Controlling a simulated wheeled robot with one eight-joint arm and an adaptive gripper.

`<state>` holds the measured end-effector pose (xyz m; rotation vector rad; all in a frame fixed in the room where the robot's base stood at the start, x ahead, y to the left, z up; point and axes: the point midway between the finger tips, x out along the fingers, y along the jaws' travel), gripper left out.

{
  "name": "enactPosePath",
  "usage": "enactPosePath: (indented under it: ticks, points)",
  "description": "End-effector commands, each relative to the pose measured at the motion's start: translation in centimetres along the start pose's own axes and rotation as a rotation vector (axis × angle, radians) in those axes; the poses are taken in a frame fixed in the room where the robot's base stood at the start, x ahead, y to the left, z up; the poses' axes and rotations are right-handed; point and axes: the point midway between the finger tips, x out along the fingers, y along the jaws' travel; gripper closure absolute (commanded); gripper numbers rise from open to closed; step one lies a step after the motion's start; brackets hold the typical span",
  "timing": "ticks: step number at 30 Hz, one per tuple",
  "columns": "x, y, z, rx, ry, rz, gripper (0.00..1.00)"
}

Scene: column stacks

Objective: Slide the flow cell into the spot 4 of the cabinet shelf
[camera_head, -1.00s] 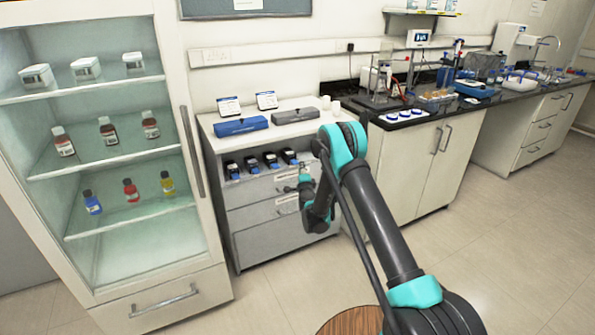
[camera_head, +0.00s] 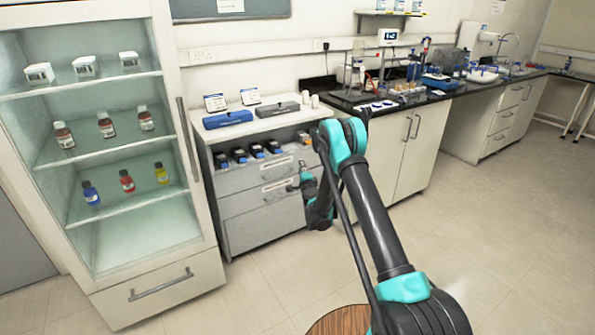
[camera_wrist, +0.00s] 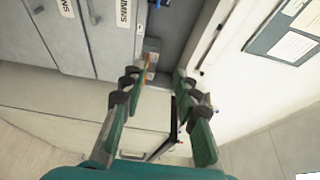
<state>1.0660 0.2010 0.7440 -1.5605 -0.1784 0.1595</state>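The cabinet (camera_head: 258,205) is a grey drawer unit with an open shelf under its top. Several black and blue units (camera_head: 239,156) stand in a row on that shelf. A small grey block (camera_head: 303,137) sits at the shelf's right end; it also shows in the wrist view, with an orange part (camera_wrist: 150,62). I cannot tell which of these is the flow cell, and no spot numbers are readable. My gripper (camera_wrist: 156,80) is open, with a clear gap between its fingers. In the head view it hangs in front of the cabinet's right side, partly hidden by my arm.
A blue case (camera_head: 228,119) and a grey case (camera_head: 277,109) lie on the cabinet top, with two small signs behind. A glass-shelved cabinet (camera_head: 190,262) with bottles stands at left. A lab counter (camera_head: 432,104) runs right. The floor at right is clear.

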Motion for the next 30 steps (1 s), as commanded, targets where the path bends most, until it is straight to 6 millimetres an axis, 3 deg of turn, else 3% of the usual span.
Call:
enactPosePath:
  ticks: [18,30]
  points:
    - [-3.0,-6.4,-6.9,-0.002,0.062,0.004,0.7]
    - [-4.5,-8.9,-8.9,-0.014,0.074,0.007,0.7]
